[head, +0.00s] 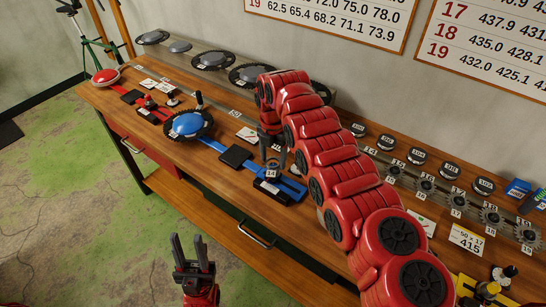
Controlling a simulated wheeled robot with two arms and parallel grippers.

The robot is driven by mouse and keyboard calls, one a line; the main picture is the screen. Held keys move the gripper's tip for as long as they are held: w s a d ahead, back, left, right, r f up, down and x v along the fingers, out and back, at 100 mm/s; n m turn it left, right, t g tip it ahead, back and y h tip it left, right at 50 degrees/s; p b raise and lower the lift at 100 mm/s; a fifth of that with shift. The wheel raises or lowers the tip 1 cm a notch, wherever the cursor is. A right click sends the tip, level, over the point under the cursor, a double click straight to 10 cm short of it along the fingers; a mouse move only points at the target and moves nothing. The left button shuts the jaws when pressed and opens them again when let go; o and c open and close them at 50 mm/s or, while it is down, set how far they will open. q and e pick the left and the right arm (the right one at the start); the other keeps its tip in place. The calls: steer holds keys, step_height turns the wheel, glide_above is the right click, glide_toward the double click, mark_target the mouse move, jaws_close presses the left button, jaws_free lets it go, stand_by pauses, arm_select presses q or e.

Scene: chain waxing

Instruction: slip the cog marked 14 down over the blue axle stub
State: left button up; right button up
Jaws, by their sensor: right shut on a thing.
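My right gripper (272,160) points down over the right end of the blue fixture (291,189). It is shut on a small dark cog with a white tag reading 14 (271,173). The cog is just above or at the fixture's end; I cannot tell whether it touches. The blue axle stub is not clearly visible there, hidden behind the cog and fingers. My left gripper (188,240) is open and empty, out over the floor in front of the bench.
The blue fixture also carries a large blue disc with a toothed ring (188,124) and a black block (235,156). A red fixture (131,96) lies further left. Several tagged cogs (459,200) and round weights (450,169) stand along the back right.

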steer(key=shift+f+b, duration=0.55)
steer(key=shift+b, duration=0.1)
steer(key=o, duration=1.4)
steer(key=shift+c, duration=0.2)
steer(key=shift+r, duration=0.1)
